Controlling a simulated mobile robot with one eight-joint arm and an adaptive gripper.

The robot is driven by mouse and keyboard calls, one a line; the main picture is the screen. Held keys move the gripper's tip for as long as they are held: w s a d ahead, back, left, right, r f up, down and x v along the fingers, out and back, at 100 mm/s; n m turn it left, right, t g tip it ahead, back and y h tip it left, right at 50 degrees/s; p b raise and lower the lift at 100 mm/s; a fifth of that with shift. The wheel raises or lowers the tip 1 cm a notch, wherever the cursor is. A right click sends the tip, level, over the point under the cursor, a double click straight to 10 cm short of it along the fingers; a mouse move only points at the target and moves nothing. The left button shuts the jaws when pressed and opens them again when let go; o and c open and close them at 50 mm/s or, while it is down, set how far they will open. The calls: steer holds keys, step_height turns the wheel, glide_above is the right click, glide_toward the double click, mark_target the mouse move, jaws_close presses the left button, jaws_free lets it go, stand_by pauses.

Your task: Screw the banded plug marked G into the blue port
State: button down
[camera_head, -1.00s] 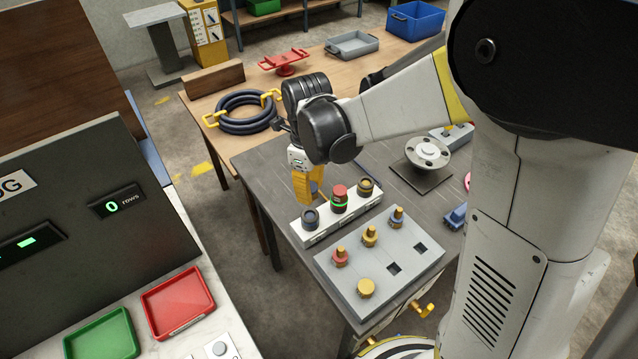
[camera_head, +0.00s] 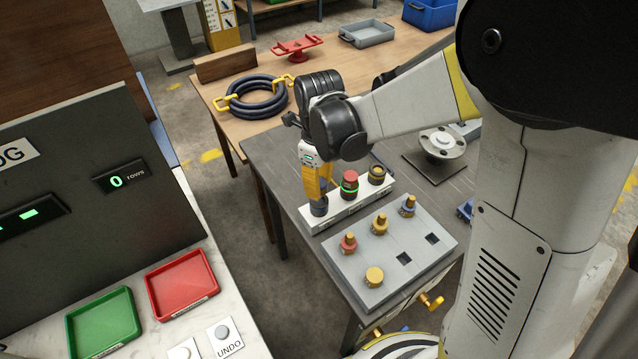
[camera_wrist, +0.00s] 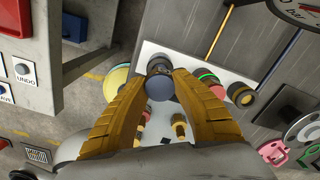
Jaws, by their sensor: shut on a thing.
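My gripper (camera_head: 318,193) is shut on a plug at the left end of a white block (camera_head: 345,212). In the wrist view the plug (camera_wrist: 160,88) shows as a round, dark blue-grey end between the two yellow fingers. Its band and any letter on it cannot be read. The blue port (camera_head: 319,208) is directly below the fingertips, mostly covered by them. Whether the plug touches or has entered the port cannot be told. The middle port holds a red-topped piece (camera_head: 350,185) with a green ring. The right port (camera_head: 377,174) is brownish with a dark centre.
A flanged disc (camera_head: 442,142) stands behind right.

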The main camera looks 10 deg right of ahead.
steer(key=shift+f+b, duration=1.4)
steer(key=shift+f, duration=0.2)
steer(key=c, duration=1)
jaws_free()
steer(key=shift+c, duration=0.2)
